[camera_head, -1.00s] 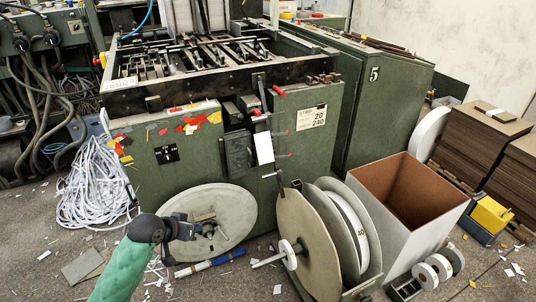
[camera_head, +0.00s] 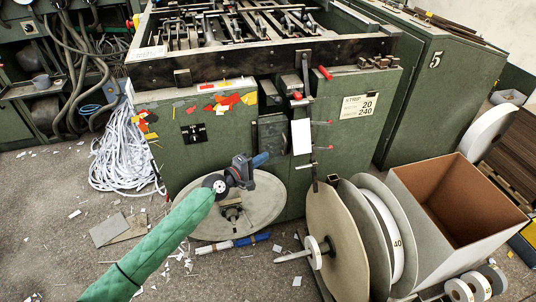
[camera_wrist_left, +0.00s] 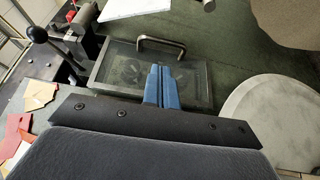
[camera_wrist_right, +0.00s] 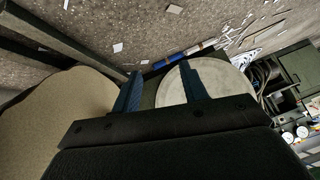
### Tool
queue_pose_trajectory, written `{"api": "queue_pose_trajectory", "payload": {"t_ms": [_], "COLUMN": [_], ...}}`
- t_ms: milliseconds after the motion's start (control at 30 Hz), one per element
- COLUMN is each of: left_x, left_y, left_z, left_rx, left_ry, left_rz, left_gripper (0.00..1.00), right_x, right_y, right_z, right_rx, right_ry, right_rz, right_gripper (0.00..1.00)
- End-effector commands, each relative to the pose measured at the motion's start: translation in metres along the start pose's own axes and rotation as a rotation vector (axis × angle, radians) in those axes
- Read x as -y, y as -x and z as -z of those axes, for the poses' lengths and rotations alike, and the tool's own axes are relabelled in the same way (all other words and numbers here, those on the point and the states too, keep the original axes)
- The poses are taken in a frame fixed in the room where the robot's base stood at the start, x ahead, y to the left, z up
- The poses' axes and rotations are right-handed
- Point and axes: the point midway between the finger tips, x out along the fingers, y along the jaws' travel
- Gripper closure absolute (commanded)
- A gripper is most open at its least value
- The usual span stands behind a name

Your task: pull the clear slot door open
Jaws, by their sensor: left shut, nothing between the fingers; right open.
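The clear slot door (camera_head: 271,138) is a dark-looking panel low on the green machine's front. In the left wrist view the door (camera_wrist_left: 115,68) is a see-through plate in a grey frame, with a bent metal handle (camera_wrist_left: 160,44) along its far side. My left gripper (camera_head: 262,160) is in front of the door's lower part. Its blue fingers (camera_wrist_left: 163,80) are shut together with nothing between them, over the plate and short of the handle. My right gripper (camera_wrist_right: 160,84) is open and empty in the right wrist view, above the floor side of the round disc.
A large grey disc (camera_head: 262,213) leans at the machine's foot. A big reel (camera_head: 333,240) with a protruding spindle stands right of it. An open box (camera_head: 420,205) is farther right. A white card (camera_head: 301,137) hangs beside the door. Paper scraps litter the floor.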

Motion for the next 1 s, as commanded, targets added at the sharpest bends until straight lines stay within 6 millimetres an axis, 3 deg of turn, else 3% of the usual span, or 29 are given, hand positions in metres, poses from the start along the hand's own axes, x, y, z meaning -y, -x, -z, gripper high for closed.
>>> {"api": "queue_pose_trajectory", "payload": {"t_ms": [300,500,1000], "left_x": [-0.002,-0.001,-0.001], "left_y": [-0.053,-0.077,-0.086], "left_z": [-0.001,-0.001,-0.001], "left_rx": [0.001,0.001,0.002], "left_ry": [-0.001,-0.003,-0.004], "left_rz": [-0.001,-0.001,0.000], "left_gripper": [1.00,1.00,1.00], "right_x": [0.002,0.002,0.003], "right_y": [0.005,0.005,0.006], "right_z": [0.004,0.004,0.004], "right_rx": [0.002,0.002,0.002], "right_ry": [0.000,0.000,0.000], "right_rz": [0.001,0.001,0.002], "right_gripper": [0.57,0.57,0.57]}}
